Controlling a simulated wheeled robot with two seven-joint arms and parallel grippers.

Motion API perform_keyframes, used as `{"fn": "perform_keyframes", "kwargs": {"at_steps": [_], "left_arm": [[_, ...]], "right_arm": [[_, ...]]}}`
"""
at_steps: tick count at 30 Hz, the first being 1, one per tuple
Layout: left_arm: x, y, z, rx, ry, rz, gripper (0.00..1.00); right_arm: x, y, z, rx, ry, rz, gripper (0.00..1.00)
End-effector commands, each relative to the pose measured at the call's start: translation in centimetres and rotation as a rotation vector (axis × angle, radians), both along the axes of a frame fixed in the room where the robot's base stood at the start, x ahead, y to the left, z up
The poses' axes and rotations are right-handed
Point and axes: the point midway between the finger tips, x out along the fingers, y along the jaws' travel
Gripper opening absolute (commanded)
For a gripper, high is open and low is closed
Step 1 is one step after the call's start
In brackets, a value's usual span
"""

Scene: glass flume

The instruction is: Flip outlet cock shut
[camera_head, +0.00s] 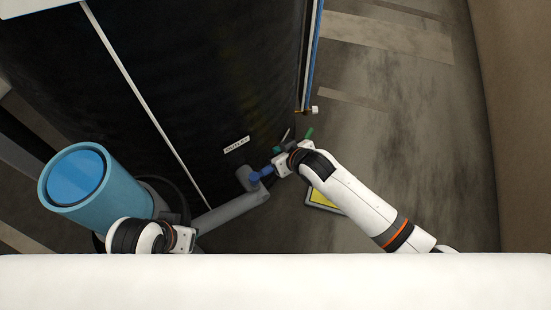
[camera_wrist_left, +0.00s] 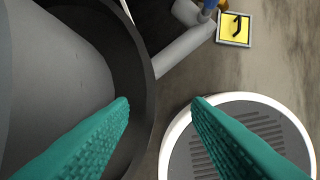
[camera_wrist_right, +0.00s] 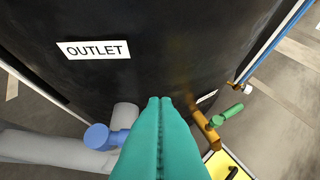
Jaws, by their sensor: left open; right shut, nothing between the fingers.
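A white OUTLET label (camera_wrist_right: 93,49) is on the black tank wall (camera_wrist_right: 150,22); it also shows in the head view (camera_head: 236,144). Below it, a blue fitting (camera_wrist_right: 104,137) sits on a grey pipe (camera_wrist_right: 60,148). To its right is a brass cock (camera_wrist_right: 206,130) with a green handle (camera_wrist_right: 232,112). I cannot tell which fitting the label marks. My right gripper (camera_wrist_right: 160,100) is shut and empty, pointing between the blue fitting and the brass cock. My left gripper (camera_wrist_left: 160,100) is open and empty, near the lower left in the head view (camera_head: 188,238).
A blue cylindrical vessel (camera_head: 122,198) stands at the left. A yellow plate with a black mark (camera_wrist_left: 235,28) lies on the floor near the pipe, partly hidden by my right arm in the head view. Open floor (camera_head: 400,130) lies to the right.

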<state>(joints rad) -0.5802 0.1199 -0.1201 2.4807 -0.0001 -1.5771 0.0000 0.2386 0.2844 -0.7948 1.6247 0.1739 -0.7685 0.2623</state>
Motion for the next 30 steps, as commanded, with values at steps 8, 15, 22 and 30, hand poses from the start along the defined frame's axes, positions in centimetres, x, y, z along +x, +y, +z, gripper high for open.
{"fn": "perform_keyframes", "kwargs": {"at_steps": [8,15,22,30], "left_arm": [[5.7,-1.8,1.1,-0.063,-0.303,-0.025,0.44],[9.8,-3.3,3.6,-0.12,-0.569,-0.045,0.44],[12.5,-4.6,6.7,-0.175,-0.811,-0.061,0.44],[13.7,-5.2,9.0,-0.21,-0.96,-0.069,0.44]], "right_arm": [[1.9,1.3,-2.3,-0.001,0.0,0.001,0.0],[3.4,2.3,-4.0,-0.001,0.0,0.001,0.0],[4.7,3.2,-5.3,0.0,0.0,0.001,0.0],[2.0,1.4,-6.7,-0.001,0.001,0.0,0.0]]}}
